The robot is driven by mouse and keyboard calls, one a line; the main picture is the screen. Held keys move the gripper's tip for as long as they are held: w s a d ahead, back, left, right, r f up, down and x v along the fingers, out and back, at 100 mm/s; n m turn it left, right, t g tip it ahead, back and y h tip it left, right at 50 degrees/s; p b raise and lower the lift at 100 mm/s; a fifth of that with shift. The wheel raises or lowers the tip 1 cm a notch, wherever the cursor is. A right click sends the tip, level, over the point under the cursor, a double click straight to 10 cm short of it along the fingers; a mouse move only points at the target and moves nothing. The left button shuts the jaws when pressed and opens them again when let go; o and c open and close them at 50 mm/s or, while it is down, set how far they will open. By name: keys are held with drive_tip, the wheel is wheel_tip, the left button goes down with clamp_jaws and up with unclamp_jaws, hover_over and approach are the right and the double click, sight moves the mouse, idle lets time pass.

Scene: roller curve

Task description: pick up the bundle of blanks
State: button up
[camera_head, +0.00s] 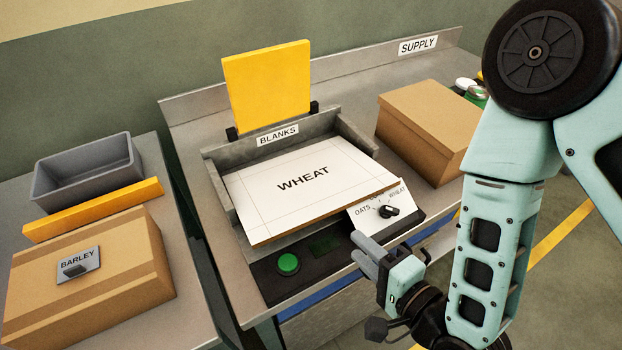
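The bundle of blanks (335,172) is a flat stack with a white printed top sheet marked WHEAT and a thin brown edge. It lies in a grey tray (222,183) labelled BLANKS, and its front edge reaches out over the tray's open front. My gripper (356,248) is in front of the bundle, to the lower right, beside the control panel. Its two grey fingers point up and left with a gap between them, and nothing shows in the gap. It appears apart from the bundle.
A panel holds a green button (288,263) and an OATS/WHEAT knob (389,211). A yellow plate (267,88) stands behind the tray. A brown box (430,122) is right of it. On the left table are a BARLEY box (130,262), a yellow bar (95,210) and a grey bin (87,176).

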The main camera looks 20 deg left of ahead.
sight(312, 200)
drive_tip(key=shift+f+b+x, duration=0.2)
drive_tip(key=shift+b+x, duration=1.9)
drive_tip(key=shift+b, duration=1.05)
drive_tip(key=p+x, duration=0.1)
drive_tip(key=x, duration=0.3)
drive_tip(key=p+x, duration=0.1)
drive_tip(key=x, duration=0.1)
drive_tip(key=shift+w+a+r+p, duration=0.15)
drive_tip(key=shift+r+p, duration=0.2)
drive_tip(key=shift+p+x, duration=1.5)
drive_tip(key=shift+x, duration=1.65)
drive_tip(key=shift+w+f, duration=0.1)
drive_tip(key=shift+w, duration=0.05)
clamp_jaws()
